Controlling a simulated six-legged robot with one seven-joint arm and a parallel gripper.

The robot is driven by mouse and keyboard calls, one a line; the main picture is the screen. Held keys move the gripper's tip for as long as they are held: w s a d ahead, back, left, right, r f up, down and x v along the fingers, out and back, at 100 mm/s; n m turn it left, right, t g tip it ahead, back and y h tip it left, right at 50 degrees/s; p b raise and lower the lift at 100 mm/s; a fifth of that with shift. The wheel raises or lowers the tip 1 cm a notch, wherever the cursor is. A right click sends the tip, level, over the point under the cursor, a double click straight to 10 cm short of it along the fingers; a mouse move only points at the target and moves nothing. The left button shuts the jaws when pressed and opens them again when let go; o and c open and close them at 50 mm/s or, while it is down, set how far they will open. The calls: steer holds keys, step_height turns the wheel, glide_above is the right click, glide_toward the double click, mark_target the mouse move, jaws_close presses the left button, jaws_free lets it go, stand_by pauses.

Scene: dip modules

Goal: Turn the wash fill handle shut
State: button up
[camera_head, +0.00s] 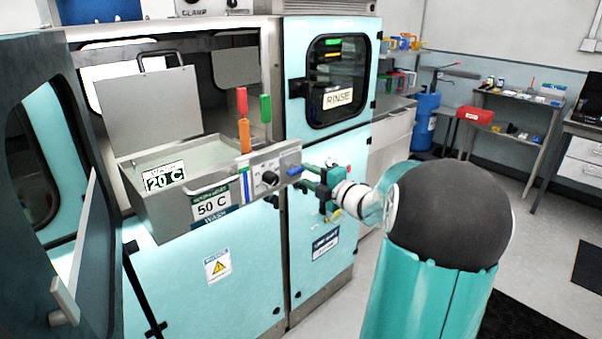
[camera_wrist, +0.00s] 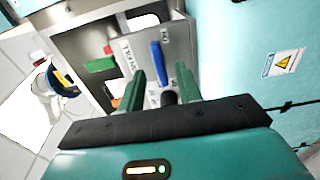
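The wash basin (camera_head: 160,217) carries a "WASH" label and a steel front panel with controls. A blue handle (camera_head: 294,171) sticks out from the panel's right end. My gripper (camera_head: 308,186) is just right of the panel. The blue handle lies just beyond the fingertips; contact cannot be told.
Red (camera_head: 241,100), green (camera_head: 265,107) and orange (camera_head: 244,135) handles stand upright at the basin's right end. A steel lid (camera_head: 150,104) is raised behind. The rinse door (camera_head: 330,80) is shut. An open door (camera_head: 60,200) stands at left.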

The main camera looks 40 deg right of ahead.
mark_target(300, 171)
steer(key=shift+w+a, duration=0.15)
steer(key=shift+w, duration=1.4)
jaws_close()
